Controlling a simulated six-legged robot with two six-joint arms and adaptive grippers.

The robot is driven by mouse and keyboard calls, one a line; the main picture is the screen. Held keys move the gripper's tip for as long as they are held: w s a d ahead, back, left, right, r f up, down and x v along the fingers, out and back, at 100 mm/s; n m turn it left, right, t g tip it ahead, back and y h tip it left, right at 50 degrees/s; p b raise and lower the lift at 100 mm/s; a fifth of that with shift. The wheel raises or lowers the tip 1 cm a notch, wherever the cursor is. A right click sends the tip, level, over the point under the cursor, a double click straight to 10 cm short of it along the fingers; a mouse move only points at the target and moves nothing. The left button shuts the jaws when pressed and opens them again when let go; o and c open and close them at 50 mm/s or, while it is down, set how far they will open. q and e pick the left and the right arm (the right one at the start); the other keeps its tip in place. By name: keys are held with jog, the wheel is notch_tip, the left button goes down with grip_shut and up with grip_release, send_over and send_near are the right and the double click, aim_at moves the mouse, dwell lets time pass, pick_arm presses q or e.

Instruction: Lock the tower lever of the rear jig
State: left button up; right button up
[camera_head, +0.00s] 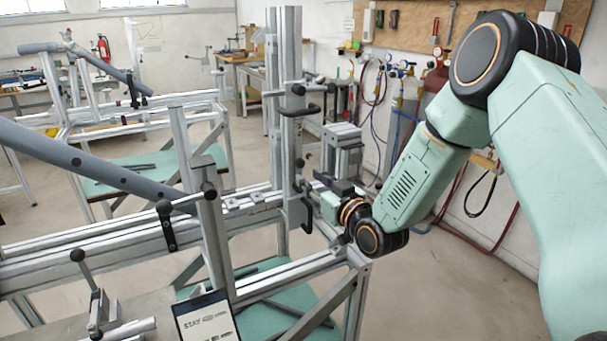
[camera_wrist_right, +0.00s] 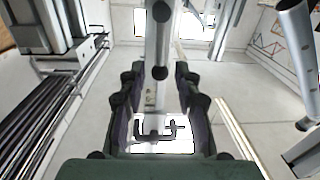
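The near jig frame has a tall grey aluminium tower (camera_head: 287,62) with a black bar handle (camera_head: 301,112) and black knobs on it. A dark lever-like part (camera_head: 307,212) shows low beside the tower; I cannot tell which part is the tower lever. My right gripper (camera_head: 313,186) is at the tower's lower right side, partly hidden by its own wrist. In the right wrist view the gripper (camera_wrist_right: 160,108) has its dark fingers apart. A grey post with a black knob (camera_wrist_right: 160,73) shows between or beyond them; contact cannot be told. My left gripper is not in view.
A blue-grey tube (camera_head: 110,171) crosses the jig at left. Clamps with black knobs (camera_head: 78,255) and a sign (camera_head: 207,318) stand at front left. Another jig frame (camera_head: 140,127) is behind. Gas hoses hang at the right wall. Floor at lower right is clear.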

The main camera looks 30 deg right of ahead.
aim_at(301, 172)
jog(key=shift+w+a, duration=0.2)
jog(key=shift+w, duration=1.9)
grip_shut()
